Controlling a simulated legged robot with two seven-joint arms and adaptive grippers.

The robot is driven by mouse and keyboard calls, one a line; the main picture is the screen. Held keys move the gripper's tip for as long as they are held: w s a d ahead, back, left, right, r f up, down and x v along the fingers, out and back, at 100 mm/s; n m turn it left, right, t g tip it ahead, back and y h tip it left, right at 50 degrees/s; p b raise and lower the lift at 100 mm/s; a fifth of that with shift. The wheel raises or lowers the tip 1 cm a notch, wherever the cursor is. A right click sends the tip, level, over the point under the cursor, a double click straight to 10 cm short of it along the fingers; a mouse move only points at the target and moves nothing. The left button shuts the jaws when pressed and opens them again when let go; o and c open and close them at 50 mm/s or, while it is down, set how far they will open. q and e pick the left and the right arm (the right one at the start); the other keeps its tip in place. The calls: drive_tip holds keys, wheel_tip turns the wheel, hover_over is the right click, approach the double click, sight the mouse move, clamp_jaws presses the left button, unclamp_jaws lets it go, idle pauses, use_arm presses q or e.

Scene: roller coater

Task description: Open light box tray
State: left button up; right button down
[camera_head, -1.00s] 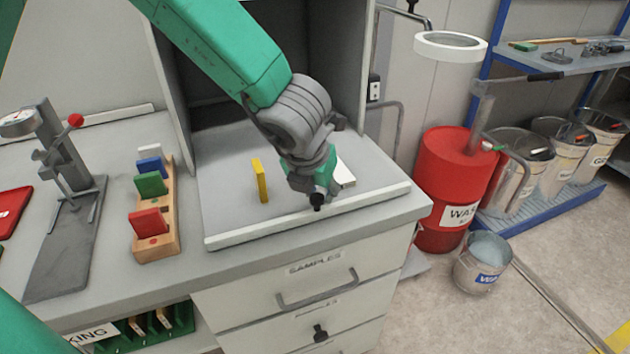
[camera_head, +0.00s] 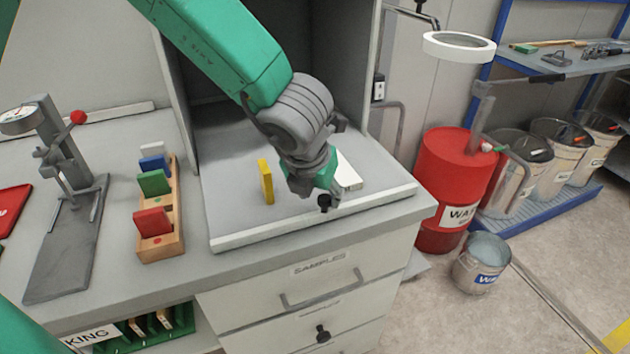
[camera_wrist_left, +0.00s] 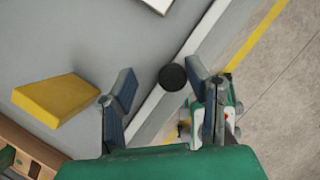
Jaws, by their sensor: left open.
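The light box tray (camera_head: 228,215) is a flat grey surface with a white front rim, inside the open-fronted grey booth. A round black knob (camera_head: 324,203) shows at its front rim. My left gripper (camera_wrist_left: 161,82) points down over this rim, open. In the left wrist view the knob (camera_wrist_left: 172,77) appears between the two blue-grey fingers, with a visible gap to the left finger. I cannot tell whether the right finger touches it. In the head view the wrist hides most of the fingers. My right gripper is not in view.
On the tray, a yellow block (camera_head: 266,182) stands left of my gripper and a white piece (camera_head: 349,175) lies behind it. A wooden rack (camera_head: 160,245) with coloured plates stands left. Drawers (camera_head: 310,310) are below. A red barrel (camera_head: 450,182) stands right.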

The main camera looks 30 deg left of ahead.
use_arm(q)
drive_tip(key=v, duration=1.1)
drive_tip(key=shift+s+r, duration=0.3)
drive_tip(key=shift+s, duration=0.1)
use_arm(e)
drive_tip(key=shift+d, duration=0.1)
use_arm(q)
drive_tip(key=shift+d, duration=0.15)
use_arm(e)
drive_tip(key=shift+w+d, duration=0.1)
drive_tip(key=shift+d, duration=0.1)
